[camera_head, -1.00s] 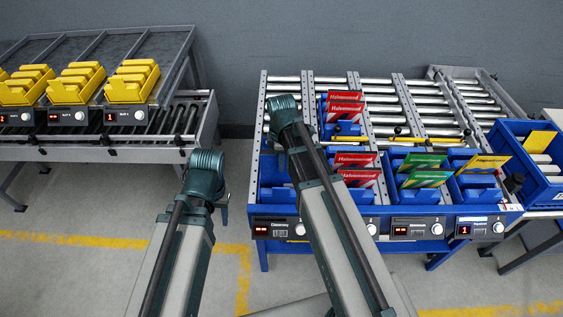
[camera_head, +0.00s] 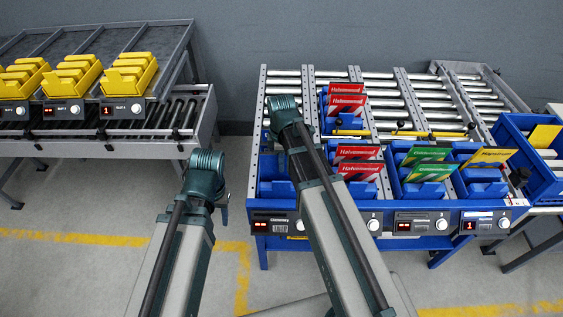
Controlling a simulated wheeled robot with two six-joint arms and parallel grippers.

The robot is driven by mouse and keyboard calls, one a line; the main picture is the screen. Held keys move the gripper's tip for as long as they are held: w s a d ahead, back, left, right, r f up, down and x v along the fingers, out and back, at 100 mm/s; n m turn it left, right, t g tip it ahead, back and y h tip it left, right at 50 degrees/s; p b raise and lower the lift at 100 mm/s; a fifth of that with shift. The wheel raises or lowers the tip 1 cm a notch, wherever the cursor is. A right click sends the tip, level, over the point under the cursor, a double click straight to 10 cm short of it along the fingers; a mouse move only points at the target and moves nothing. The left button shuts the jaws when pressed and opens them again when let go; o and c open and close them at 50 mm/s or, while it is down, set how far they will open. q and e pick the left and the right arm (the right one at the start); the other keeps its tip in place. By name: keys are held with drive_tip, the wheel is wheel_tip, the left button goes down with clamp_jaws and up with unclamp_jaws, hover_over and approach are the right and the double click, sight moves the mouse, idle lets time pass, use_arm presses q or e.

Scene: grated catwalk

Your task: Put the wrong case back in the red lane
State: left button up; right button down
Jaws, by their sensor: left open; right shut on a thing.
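Red cases (camera_head: 358,170) stand in a blue bin at the front of the blue rack, right of my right arm. More red cases (camera_head: 346,100) stand in a blue bin further back in that lane. Green cases (camera_head: 426,170) stand in the front bin to the right, and a yellow case (camera_head: 487,157) stands tilted in the rightmost front bin. I cannot pick out the wrong case. My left arm ends in view left of the rack, and my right arm crosses the rack's front left. Both gripper jaws are hidden behind the arm links, as is anything held.
The blue rack has roller lanes (camera_head: 419,84) and display boxes (camera_head: 420,223) along its front. A blue tote (camera_head: 530,178) with a yellow card stands at right. A grey conveyor (camera_head: 95,145) with yellow bins (camera_head: 129,75) is at left. Open floor lies between.

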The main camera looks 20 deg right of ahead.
idle(0.3)
drive_tip(key=c, duration=0.8)
unclamp_jaws()
drive_tip(key=shift+o, duration=0.2)
drive_tip(key=o, duration=0.4)
drive_tip(key=shift+r, duration=0.1)
wheel_tip(320, 180, up, 8)
drive_tip(key=p, duration=0.8)
drive_tip(key=shift+s, duration=0.1)
